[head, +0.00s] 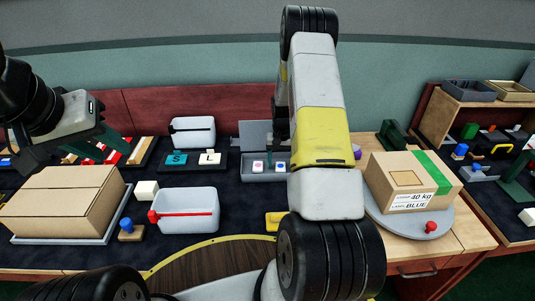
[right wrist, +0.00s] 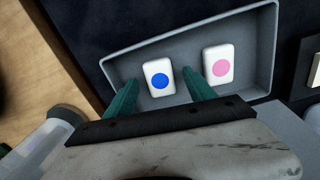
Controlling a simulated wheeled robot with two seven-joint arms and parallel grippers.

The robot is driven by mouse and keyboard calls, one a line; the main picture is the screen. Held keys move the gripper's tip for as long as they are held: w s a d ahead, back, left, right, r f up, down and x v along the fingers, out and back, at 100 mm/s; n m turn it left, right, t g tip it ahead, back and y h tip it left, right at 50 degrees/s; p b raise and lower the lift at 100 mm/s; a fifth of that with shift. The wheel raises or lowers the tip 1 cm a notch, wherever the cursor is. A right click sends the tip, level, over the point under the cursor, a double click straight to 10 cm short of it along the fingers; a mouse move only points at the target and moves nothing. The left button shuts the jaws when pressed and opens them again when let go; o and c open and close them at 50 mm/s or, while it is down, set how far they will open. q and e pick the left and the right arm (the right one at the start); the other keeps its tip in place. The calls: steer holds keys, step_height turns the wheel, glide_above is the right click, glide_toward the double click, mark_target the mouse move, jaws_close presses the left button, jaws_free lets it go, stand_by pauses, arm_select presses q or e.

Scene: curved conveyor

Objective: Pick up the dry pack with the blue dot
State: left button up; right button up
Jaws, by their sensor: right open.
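The dry pack with the blue dot is a small white block (right wrist: 158,79) lying in a grey tray (right wrist: 130,38); it also shows in the head view (head: 281,167). A similar pack with a pink dot (right wrist: 218,64) lies to its right in the right wrist view. My right gripper (right wrist: 161,86) is open. Its two green fingers stand either side of the blue-dot pack, with a gap on each side; the right finger is between the two packs.
A white bin with a red bar (head: 186,222) and a closed carton (head: 65,205) stand left of the tray in the head view. A labelled box (head: 410,182) sits on a round grey turntable (head: 445,229) to the right. Dark mat surrounds the tray.

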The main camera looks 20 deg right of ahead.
steer(key=shift+f, duration=0.25)
jaws_close()
steer(key=shift+r, duration=0.1)
